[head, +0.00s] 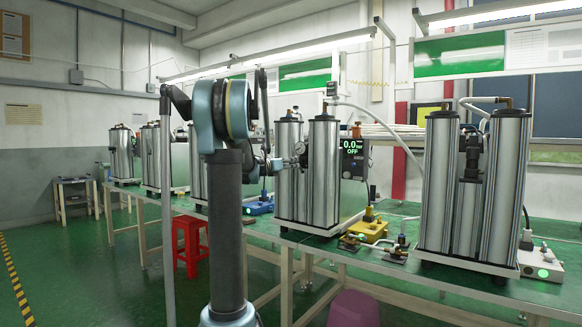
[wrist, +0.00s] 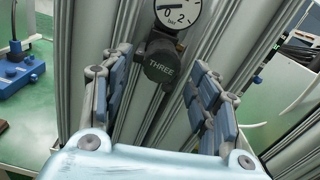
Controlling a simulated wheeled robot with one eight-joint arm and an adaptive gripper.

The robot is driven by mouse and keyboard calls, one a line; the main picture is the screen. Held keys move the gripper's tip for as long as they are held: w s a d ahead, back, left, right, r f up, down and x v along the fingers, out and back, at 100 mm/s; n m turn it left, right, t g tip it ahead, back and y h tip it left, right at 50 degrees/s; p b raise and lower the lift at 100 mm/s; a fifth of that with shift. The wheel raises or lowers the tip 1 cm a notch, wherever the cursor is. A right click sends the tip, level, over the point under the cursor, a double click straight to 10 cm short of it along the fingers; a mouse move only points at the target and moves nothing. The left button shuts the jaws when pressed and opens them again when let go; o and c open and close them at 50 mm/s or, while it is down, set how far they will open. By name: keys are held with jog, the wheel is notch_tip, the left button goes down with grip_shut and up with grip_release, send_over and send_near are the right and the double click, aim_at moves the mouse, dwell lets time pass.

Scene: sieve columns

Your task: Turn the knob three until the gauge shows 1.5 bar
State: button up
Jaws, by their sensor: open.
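The dark knob marked THREE (wrist: 160,66) faces me in the wrist view, on a fitting in front of the metal columns. Its round white pressure gauge (wrist: 178,12) sits just above it, cut off by the top edge. The needle points left, by the 0. The gauge also shows small in the head view (head: 299,148). My gripper (wrist: 158,78) is open and empty, with one finger on each side of the knob in the picture. I see no contact, and cannot tell how far the fingertips reach around it. In the head view the knob is hard to make out.
A display reading 0.0 and OFF (head: 351,148) is on the column unit. A blue device (wrist: 18,72) lies left of the columns. Another column unit (head: 470,185) stands at the right on the green bench (head: 390,272). A red stool (head: 190,243) stands on the floor.

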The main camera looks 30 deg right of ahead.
jog(key=shift+x, duration=1.75)
jog(key=shift+c, duration=0.2)
jog(key=c, duration=1)
